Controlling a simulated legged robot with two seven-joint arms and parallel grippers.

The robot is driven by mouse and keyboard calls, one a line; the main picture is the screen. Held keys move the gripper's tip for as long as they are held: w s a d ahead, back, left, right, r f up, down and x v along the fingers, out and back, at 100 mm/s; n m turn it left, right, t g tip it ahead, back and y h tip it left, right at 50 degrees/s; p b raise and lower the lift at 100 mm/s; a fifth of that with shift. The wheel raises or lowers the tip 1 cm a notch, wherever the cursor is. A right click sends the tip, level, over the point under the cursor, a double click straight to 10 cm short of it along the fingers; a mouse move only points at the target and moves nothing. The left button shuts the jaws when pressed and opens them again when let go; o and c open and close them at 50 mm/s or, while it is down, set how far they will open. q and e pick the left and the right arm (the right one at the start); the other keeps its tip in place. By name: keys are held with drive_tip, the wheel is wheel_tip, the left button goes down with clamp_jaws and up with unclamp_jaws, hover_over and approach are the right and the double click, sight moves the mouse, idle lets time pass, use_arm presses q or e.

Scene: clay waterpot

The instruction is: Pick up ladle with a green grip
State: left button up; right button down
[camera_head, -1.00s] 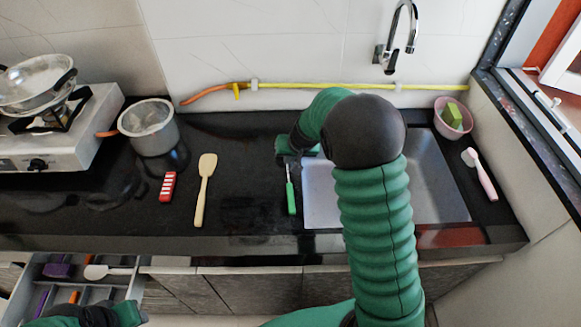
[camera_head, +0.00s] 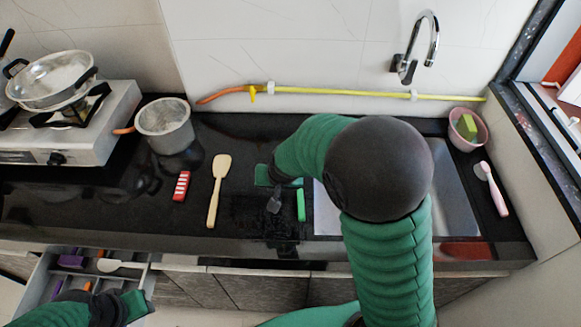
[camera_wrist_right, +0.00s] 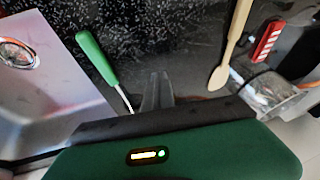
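The ladle with a green grip (camera_head: 301,205) lies on the black counter just left of the sink. Its grip also shows in the right wrist view (camera_wrist_right: 97,58), with a thin metal shaft running down behind my gripper body; the ladle's head is hidden. My right gripper (camera_head: 273,204) is just left of the green grip in the head view, apart from it. In the right wrist view its grey fingers (camera_wrist_right: 158,88) look close together with nothing clearly between them; their opening is unclear. My left gripper (camera_head: 122,308) is low at left by the open drawer, its fingers unclear.
A wooden spatula (camera_head: 218,188) and a red-and-white object (camera_head: 181,186) lie left of my right gripper. A pot (camera_head: 166,124) stands near the stove (camera_head: 75,137). The sink (camera_head: 455,205) is partly behind my right arm. A pink brush (camera_head: 496,190) and bowl (camera_head: 460,138) are at right.

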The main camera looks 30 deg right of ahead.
drive_tip(key=shift+s+a+r+p, duration=0.1)
drive_tip(key=shift+s+a+p, duration=0.1)
drive_tip(key=shift+a, duration=0.35)
drive_tip(key=shift+s+a+r+p, duration=0.1)
drive_tip(key=shift+s+a+p, duration=0.1)
drive_tip(key=shift+a, duration=0.3)
drive_tip(key=shift+s+a, duration=0.15)
drive_tip(key=shift+s, duration=0.05)
drive_tip(key=shift+c, duration=2.2)
unclamp_jaws()
